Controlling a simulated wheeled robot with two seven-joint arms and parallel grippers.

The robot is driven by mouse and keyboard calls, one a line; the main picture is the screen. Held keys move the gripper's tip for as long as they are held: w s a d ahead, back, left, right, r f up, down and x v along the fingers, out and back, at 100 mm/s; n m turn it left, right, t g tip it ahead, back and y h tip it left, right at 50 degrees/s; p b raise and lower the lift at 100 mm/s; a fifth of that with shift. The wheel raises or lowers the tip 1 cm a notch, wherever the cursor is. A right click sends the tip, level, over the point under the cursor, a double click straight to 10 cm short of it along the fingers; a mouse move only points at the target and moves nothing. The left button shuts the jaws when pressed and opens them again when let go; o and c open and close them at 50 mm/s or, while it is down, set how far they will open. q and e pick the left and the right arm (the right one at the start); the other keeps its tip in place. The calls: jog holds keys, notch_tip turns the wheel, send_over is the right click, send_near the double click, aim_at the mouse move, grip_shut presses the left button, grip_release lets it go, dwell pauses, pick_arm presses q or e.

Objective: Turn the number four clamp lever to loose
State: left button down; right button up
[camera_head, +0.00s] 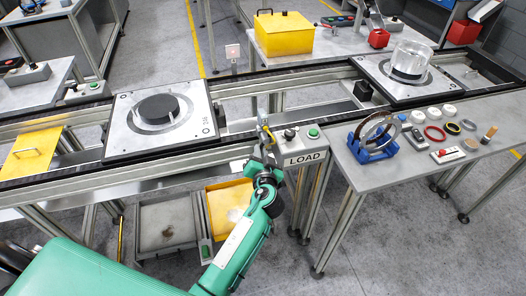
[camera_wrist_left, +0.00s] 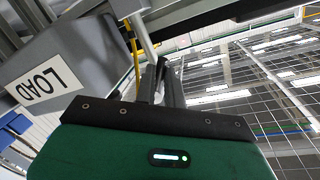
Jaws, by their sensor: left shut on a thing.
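My left gripper (camera_head: 264,128) is at the front rail of the conveyor, just left of the LOAD button box. In the left wrist view its dark fingers (camera_wrist_left: 162,85) are shut at the lower end of a slim grey bar (camera_wrist_left: 144,40), which looks like the clamp lever. A small part with yellow and blue-grey (camera_head: 263,116) shows at the fingertips in the head view. The fingers hide most of the grip, and I cannot read a number or a loose mark there. My right gripper is not in view.
The LOAD box (camera_head: 304,145) with its buttons stands close to the right of the gripper. A pallet with a dark disc (camera_head: 206,130) lies to the left. A pallet with a clear cylinder (camera_head: 376,66) is at right. A table (camera_head: 390,182) with rings and small parts stands front right.

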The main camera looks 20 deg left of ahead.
pick_arm(q)
jog(key=shift+s+a+r+m+g+y+p, duration=0.15)
jog(key=shift+r+m+g+y+p, duration=0.2)
jog(key=shift+m+p, duration=0.75)
jog(key=shift+s+a+r+m+g+y+p, duration=0.1)
jog(key=shift+a+r+m+g+y+p, duration=0.35)
jog(key=shift+m, duration=1.05)
jog(key=shift+s+d+r+m+g+p, duration=0.15)
jog(key=shift+r+m+p, duration=0.4)
jog(key=shift+m+p, duration=0.65)
jog(key=shift+m, duration=0.3)
jog(key=c, duration=1.5)
grip_release()
